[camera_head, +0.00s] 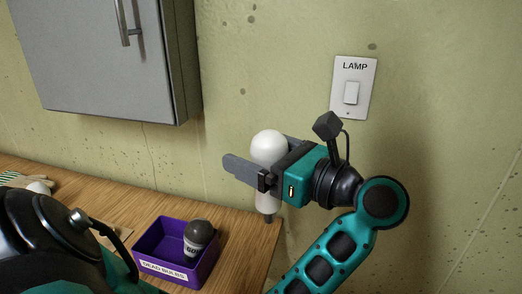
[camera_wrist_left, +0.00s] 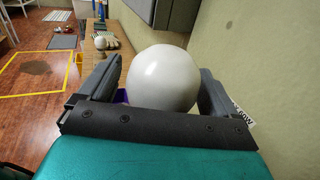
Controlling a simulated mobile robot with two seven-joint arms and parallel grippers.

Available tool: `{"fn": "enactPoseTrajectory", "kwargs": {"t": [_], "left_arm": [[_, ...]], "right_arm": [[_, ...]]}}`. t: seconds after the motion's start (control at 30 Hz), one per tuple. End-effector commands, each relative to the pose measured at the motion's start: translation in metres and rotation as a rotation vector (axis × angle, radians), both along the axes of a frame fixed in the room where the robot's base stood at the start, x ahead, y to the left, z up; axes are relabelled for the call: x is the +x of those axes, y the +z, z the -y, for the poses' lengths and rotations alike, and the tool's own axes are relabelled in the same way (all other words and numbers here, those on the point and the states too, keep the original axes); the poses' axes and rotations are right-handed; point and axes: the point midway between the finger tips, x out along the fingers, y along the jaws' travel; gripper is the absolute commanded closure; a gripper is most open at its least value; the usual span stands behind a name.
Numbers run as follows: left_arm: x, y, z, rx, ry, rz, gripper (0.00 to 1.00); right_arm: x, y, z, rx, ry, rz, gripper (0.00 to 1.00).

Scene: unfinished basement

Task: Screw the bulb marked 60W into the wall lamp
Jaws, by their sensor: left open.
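A white globe bulb (camera_head: 268,146) stands upright on a pale, narrow holder (camera_head: 267,198) by the wall, which looks like the wall lamp. My left gripper (camera_head: 256,152) is open, with one finger on each side of the bulb. In the left wrist view the bulb (camera_wrist_left: 163,78) sits between the two fingers, with a small gap visible beside them. A white tag (camera_wrist_left: 244,115) that seems to read 60W shows past the right finger, near the wall. The bulb's own marking and its base are hidden. My right gripper is not in view.
A purple box (camera_head: 148,272) labelled DEAD BULBS holds a dark bulb (camera_head: 198,236) on the wooden counter (camera_head: 115,205). A grey cabinet (camera_head: 105,60) hangs above. A LAMP switch (camera_head: 352,90) is on the wall right of the bulb. Another pale round object (camera_head: 39,187) lies at far left.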

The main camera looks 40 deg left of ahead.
Motion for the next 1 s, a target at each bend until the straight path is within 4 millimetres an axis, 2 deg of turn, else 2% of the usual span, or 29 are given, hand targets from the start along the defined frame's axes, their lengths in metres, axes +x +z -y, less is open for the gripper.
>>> {"fn": "enactPoseTrajectory", "kwargs": {"t": [0.27,0.83,1.0], "left_arm": [[-0.0001,-0.0002,0.0000,0.000,0.000,0.000,0.08],[-0.0001,-0.0001,0.0000,0.000,0.000,0.000,0.63],[-0.0001,-0.0017,0.0000,-0.002,-0.023,0.001,0.64]], "right_arm": [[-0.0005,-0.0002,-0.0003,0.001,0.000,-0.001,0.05],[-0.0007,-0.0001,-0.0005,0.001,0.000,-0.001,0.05],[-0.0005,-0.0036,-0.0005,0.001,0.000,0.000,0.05]]}}
